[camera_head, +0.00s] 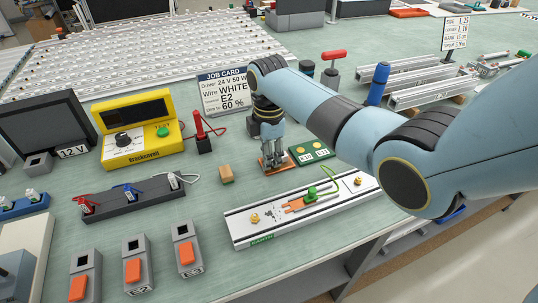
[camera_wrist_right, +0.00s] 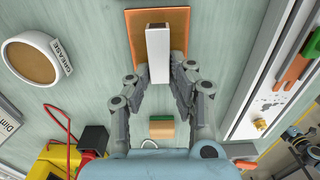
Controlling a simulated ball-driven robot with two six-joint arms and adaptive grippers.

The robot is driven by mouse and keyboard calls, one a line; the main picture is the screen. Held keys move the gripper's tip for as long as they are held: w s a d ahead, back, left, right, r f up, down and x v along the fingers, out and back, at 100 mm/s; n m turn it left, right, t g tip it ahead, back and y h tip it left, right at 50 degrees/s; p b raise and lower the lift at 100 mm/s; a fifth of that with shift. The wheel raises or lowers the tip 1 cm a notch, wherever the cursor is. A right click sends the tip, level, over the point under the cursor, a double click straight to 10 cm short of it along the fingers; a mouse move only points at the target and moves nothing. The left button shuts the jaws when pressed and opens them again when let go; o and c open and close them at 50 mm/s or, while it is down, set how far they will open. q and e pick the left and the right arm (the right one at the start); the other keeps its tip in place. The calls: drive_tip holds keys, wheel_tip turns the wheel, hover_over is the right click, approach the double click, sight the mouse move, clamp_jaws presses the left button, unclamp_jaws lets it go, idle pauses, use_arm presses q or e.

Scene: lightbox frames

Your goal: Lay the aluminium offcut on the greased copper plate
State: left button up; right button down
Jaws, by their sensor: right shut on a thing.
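The copper plate (camera_head: 264,166) is a small orange-brown plate lying on the green bench, left of a green card. It also shows at the top of the right wrist view (camera_wrist_right: 137,38). My right gripper (camera_head: 272,157) points down over this plate. In the right wrist view my right gripper (camera_wrist_right: 160,72) is shut on the aluminium offcut (camera_wrist_right: 158,48), a pale bar with a dark end face. The offcut is in front of the plate there; I cannot tell whether it touches it. My left gripper is not in view.
A long aluminium rail (camera_head: 245,228) lies in front of the plate. A small wooden block with a green top (camera_head: 227,174) stands to its left. A round grease pot (camera_wrist_right: 28,62) shows in the wrist view. The job card (camera_head: 222,92) stands behind.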

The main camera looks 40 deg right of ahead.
drive_tip(key=c, duration=1.2)
unclamp_jaws()
wheel_tip(320, 180, up, 12)
drive_tip(key=shift+r, duration=0.1)
